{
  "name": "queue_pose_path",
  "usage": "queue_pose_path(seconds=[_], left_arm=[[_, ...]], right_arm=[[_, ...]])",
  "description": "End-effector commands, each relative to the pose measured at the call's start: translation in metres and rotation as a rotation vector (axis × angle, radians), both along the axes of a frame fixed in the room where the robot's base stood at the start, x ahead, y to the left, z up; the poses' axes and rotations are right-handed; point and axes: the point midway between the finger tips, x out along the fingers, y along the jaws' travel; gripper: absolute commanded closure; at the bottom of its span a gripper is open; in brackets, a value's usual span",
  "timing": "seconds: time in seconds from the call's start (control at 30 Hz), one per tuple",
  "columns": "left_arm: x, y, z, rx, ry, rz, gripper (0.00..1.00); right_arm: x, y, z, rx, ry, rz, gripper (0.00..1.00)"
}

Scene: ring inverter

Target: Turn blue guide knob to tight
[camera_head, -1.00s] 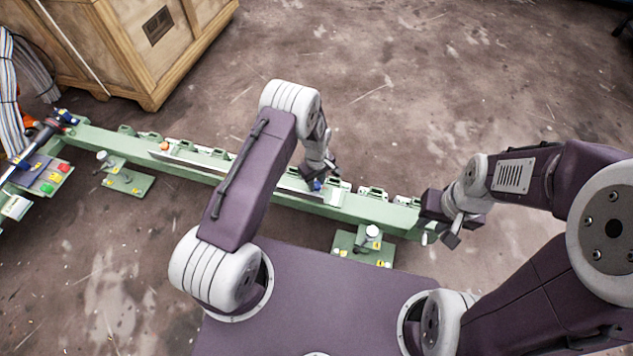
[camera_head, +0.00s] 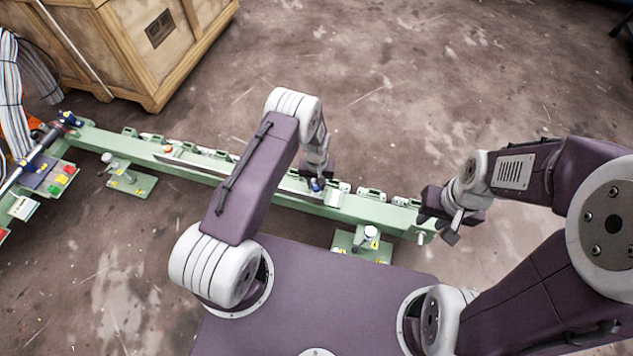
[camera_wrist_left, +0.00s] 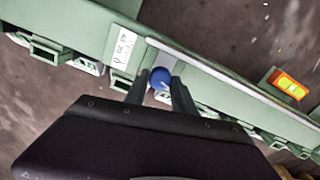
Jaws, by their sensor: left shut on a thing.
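The blue guide knob (camera_wrist_left: 160,77) sits on the green machine rail, between the two fingers of my left gripper (camera_wrist_left: 160,84) in the left wrist view. The fingers are shut on it, one on each side. A small light mark shows on the knob's face. In the head view the knob (camera_head: 317,185) is a small blue spot below my left gripper (camera_head: 318,178). A white label with writing (camera_wrist_left: 124,44) is on the rail next to the knob; its text is too small to read. My right gripper (camera_head: 452,226) is by the rail's right end; its jaw state is not clear.
The long green rail (camera_head: 370,208) runs from upper left to the right on green feet. A panel with coloured buttons (camera_head: 58,180) is at the left. A wooden crate (camera_head: 140,50) stands behind. Floor beyond is clear.

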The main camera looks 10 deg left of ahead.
Motion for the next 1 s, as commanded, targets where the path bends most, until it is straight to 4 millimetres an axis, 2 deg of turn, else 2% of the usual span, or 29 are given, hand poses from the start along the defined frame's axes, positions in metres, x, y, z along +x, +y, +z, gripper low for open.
queue_pose_path(seconds=[0.3, 1.0], left_arm=[[0.000, 0.000, 0.001, 0.000, 0.000, -0.300, 1.00], [0.000, -0.001, 0.001, 0.000, -0.001, -0.938, 1.00]], right_arm=[[0.000, 0.000, 0.011, 0.000, 0.000, 0.000, 0.71], [0.000, 0.000, 0.022, 0.000, 0.000, 0.000, 0.71]])
